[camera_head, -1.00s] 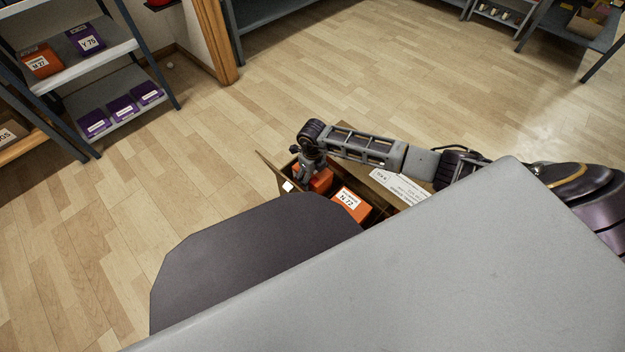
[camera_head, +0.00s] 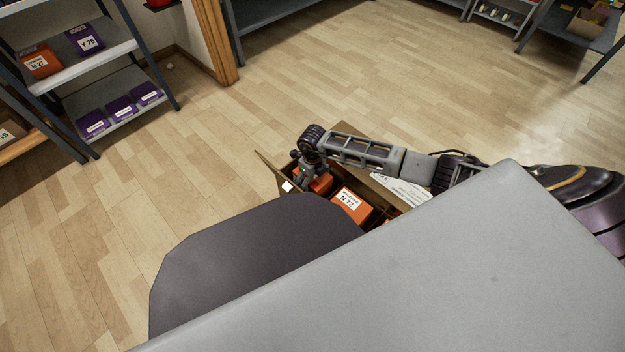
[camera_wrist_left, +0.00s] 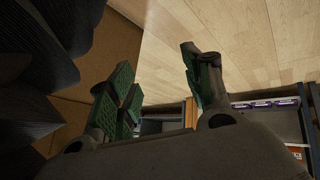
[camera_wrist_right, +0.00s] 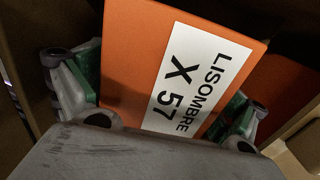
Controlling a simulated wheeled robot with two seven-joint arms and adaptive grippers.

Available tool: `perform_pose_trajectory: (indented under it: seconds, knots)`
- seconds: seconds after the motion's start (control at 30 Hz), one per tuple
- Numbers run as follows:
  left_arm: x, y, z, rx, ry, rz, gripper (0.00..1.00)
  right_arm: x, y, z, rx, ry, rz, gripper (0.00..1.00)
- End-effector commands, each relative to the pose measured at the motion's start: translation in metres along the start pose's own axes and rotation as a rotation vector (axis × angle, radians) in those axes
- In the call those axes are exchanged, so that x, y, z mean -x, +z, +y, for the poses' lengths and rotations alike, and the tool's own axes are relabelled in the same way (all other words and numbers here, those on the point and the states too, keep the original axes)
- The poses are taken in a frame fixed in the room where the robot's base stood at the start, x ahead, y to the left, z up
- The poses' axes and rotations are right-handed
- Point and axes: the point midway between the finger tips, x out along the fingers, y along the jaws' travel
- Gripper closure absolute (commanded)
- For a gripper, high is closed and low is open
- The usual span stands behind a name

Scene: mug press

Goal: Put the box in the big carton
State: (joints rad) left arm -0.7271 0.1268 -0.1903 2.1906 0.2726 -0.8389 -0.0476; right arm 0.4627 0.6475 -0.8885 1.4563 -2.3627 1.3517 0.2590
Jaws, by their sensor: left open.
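The big carton (camera_head: 268,170) stands open below and in front of me in the head view, partly hidden by my right arm and body. An orange box labelled X 57 (camera_wrist_right: 135,60) is inside it; its top also shows in the head view (camera_head: 322,182). My right gripper (camera_head: 310,172) reaches down into the carton, its fingers spread on either side of this box, as the right wrist view (camera_wrist_right: 165,95) shows. The fingertips are hidden low beside the box. My left gripper (camera_wrist_left: 160,85) is open and empty, seen only in the left wrist view.
Another orange box, labelled N 77 (camera_head: 351,204), sits in the carton beside it. A shelf rack (camera_head: 125,130) with orange and purple boxes stands at the left. More shelving stands along the back. The wooden floor (camera_head: 200,180) between is clear.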

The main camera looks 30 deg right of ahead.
Motion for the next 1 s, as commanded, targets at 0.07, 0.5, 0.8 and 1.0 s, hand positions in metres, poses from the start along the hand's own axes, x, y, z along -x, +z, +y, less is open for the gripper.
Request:
perform_pose_trajectory:
  seconds: [0.07,0.5,0.8,1.0]
  knots:
    - [0.000,-0.001,0.001,0.001,0.001,0.002,0.50,0.000,0.000,0.000,0.000,0.000,0.000,0.02]
    - [0.002,-0.010,0.002,0.001,-0.001,0.013,0.50,0.006,0.000,0.000,0.000,0.000,0.000,0.02]
    - [0.012,-0.011,0.002,-0.001,-0.016,-0.006,0.50,0.032,0.001,0.000,0.002,0.000,-0.002,0.02]
    - [0.023,-0.009,0.003,-0.005,-0.029,-0.042,0.50,0.054,0.000,-0.001,0.001,-0.001,-0.001,0.02]
